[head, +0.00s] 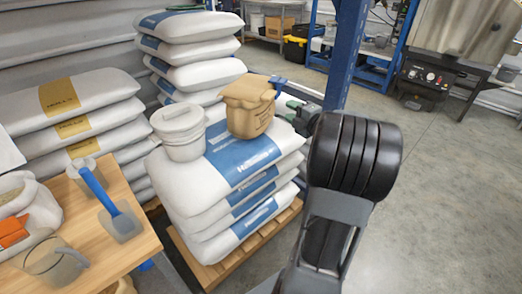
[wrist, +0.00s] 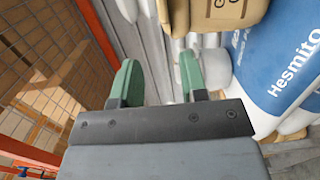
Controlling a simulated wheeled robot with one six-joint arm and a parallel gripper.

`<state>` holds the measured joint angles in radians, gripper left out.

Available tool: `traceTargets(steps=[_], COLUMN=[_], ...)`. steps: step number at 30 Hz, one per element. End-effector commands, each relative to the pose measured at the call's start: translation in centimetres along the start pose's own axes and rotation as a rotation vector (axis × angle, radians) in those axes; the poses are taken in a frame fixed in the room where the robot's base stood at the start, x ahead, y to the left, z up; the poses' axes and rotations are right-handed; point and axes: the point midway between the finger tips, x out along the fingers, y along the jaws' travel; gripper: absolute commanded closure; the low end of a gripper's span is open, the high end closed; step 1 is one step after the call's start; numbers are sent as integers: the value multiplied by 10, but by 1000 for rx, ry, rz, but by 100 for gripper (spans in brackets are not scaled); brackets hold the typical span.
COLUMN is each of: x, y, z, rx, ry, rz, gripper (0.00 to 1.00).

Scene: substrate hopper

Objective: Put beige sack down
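The beige sack (head: 249,106) stands upright on top of the stack of white sacks with blue bands (head: 243,150). It looks bunched at the top. The stack's printed top sack also shows at the right of the wrist view (wrist: 275,75).
A white lidded tub (head: 180,132) stands left of the beige sack on the same stack. A wooden table (head: 130,235) with a blue-handled scoop (head: 104,199) is at front left. A blue post (head: 346,55) rises behind my arm. Open floor (head: 450,180) lies to the right.

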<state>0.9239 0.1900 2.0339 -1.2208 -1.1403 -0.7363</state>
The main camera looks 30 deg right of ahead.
Motion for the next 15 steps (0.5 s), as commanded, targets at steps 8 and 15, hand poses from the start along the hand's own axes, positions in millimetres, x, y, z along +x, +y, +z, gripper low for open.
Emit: traceTargets(steps=[8,15], x=[27,12], y=[9,-22], z=[-28,-111], rx=[205,743], ry=[-214,-598], rz=[-69,-276], gripper=[60,60])
